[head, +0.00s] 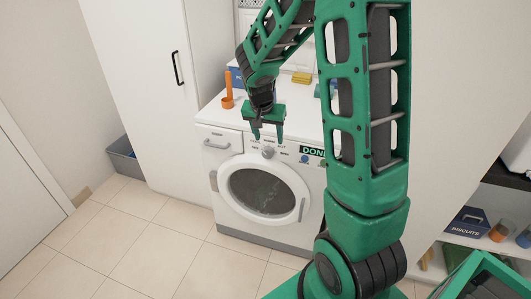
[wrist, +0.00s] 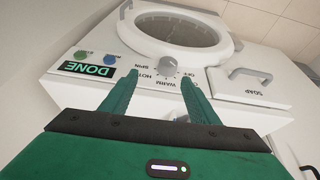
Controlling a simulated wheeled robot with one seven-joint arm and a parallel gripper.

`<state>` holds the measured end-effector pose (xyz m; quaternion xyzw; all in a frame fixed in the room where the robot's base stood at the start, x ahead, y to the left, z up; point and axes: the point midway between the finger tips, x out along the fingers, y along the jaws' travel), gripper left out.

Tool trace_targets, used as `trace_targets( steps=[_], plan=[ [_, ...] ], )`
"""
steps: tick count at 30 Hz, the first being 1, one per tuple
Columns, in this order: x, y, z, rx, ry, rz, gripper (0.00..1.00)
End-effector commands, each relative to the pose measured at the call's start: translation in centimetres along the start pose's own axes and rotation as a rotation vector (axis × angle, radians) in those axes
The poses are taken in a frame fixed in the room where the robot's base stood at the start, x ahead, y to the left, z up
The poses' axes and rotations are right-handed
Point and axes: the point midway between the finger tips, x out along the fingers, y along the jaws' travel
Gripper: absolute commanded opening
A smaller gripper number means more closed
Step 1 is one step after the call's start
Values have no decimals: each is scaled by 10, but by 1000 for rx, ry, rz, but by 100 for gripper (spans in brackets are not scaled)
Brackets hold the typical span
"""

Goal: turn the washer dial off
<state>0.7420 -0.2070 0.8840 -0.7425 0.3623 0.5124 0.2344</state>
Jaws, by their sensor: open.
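The white washer (head: 236,192) stands against the cabinets with its round door shut. Its grey dial (head: 268,152) is on the front panel above the door. In the wrist view, which shows the panel upside down, the dial (wrist: 168,72) is ringed by the words SPIN, HOT, WARM and OFF, with one more partly hidden. I cannot tell which word the dial points to. My gripper (head: 268,137) is open and empty, just above the dial in the head view. In the wrist view its fingertips (wrist: 160,78) lie either side of the dial, apparently apart from it.
A DONE display (wrist: 87,69) and green and blue buttons sit beside the dial. A SOAP drawer (head: 219,139) with a handle is left of it. An orange item (head: 228,88) stands on the washer top. The tiled floor (head: 150,245) in front is clear.

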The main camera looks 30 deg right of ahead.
Motion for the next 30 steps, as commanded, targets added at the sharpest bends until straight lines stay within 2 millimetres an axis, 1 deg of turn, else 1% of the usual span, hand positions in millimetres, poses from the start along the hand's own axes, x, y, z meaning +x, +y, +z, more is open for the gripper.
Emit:
trace_targets(
  steps=[1, 3, 6, 11, 18, 22, 27, 30],
  plan=[
    [7, -8, -2, 7, 6, -4, 55],
    [12, -15, -3, 16, 12, -10, 55],
    [18, -19, -4, 22, 17, -14, 55],
    [35, -20, -4, 24, 17, -13, 55],
    [76, -19, -5, 24, 15, -12, 55],
    [97, -20, -5, 23, 15, -13, 55],
    [115, -20, -6, 24, 17, -13, 55],
    [120, -20, -6, 24, 17, -14, 55]
  ],
)
